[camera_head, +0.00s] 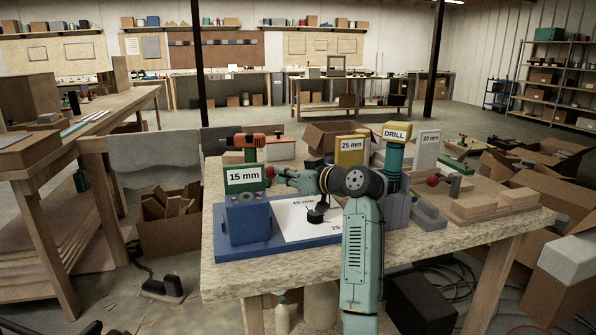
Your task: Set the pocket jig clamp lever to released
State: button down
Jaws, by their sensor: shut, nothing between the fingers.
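The pocket jig (248,222) is a blue block on a blue base at the left of the worktable. A green piece with a "15 mm" label (243,177) stands above it. A red knob (269,172), seemingly the end of the clamp lever, is at the right of that label. The rest of the lever is hard to make out, so I cannot tell its position. My gripper (284,175) is shut and empty, its tip close to the red knob from the right. I cannot tell whether they touch.
A white printed sheet (292,228) lies by the jig with a small black object (317,213) on it. A "DRILL" holder (397,133), a yellow "25 mm" block (350,150), a second red knob (433,181) and wooden blocks (478,208) crowd the right side.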

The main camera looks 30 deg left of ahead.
jog(key=shift+w+a+f, duration=0.1)
jog(key=shift+a+f, duration=0.05)
jog(key=shift+a, duration=0.45)
jog(key=shift+w, duration=0.1)
jog(key=shift+w+n+g, duration=0.1)
jog(key=shift+n+g, duration=0.2)
jog(key=shift+g, duration=0.1)
jog(key=shift+a, duration=0.15)
jog(key=shift+n+g+p, duration=0.3)
jog(key=shift+g, duration=0.1)
